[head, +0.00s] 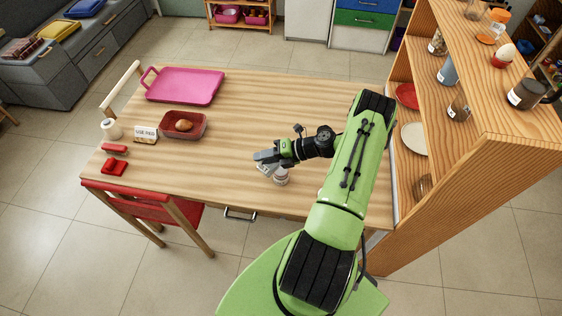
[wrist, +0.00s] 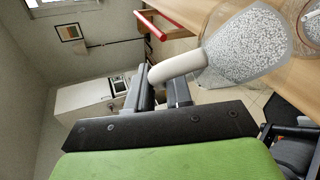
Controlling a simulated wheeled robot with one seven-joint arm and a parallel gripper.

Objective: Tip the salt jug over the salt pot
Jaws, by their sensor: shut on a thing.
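My gripper (head: 262,158) is over the front middle of the table. In the wrist view, my gripper (wrist: 158,95) is shut on the pale curved handle of the salt jug (wrist: 243,48). The jug is clear and holds white grains. Its body lies to the right of the fingers and looks tilted in this turned view; its exact tilt is unclear. A small clear vessel with a pale content, apparently the salt pot (head: 281,177), stands on the table just right of and below my gripper. Part of a round vessel (wrist: 311,28) shows at the wrist view's right edge.
The wooden table (head: 235,100) bears a pink tray (head: 185,85), a red container (head: 168,135) with a brown item, a small sign (head: 146,135), a white bottle (head: 111,129) and red pieces (head: 114,166). A wooden shelf unit (head: 500,145) with jars stands right. The table's middle is clear.

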